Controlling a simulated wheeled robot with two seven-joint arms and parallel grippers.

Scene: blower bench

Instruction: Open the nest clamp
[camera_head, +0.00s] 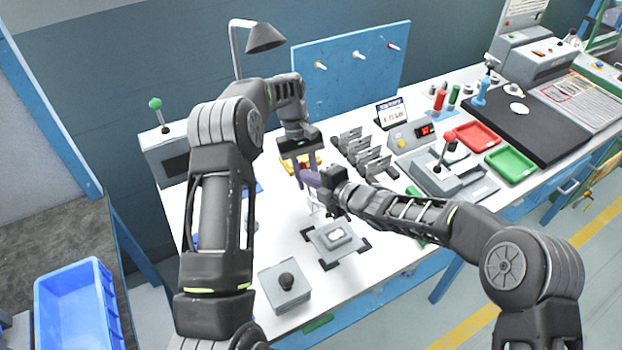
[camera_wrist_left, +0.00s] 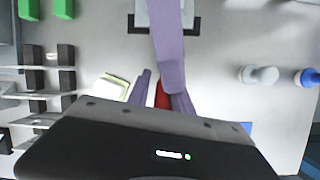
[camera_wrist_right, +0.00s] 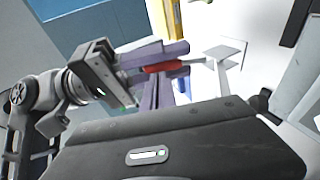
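The grey nest (camera_head: 335,237) with a pale part in it lies on the white bench between black corner marks. I cannot make out a clamp on it for certain. A red handle-like piece (camera_wrist_left: 162,94) lies between the purple fingers of my left gripper (camera_head: 297,166), which appear closed on it; it also shows in the right wrist view (camera_wrist_right: 165,67). My right gripper (camera_head: 318,182) is close beside the left one, its purple fingers apart near the red piece. One of its fingers crosses the left wrist view. What the red piece joins to is hidden.
A grey box with a black knob (camera_head: 286,288) stands in front of the nest. Grey slotted holders (camera_head: 365,152) and a lever fixture (camera_head: 452,175) stand to the right. A lamp (camera_head: 262,38) and blue pegboard (camera_head: 350,65) are behind. Bare bench lies around the nest.

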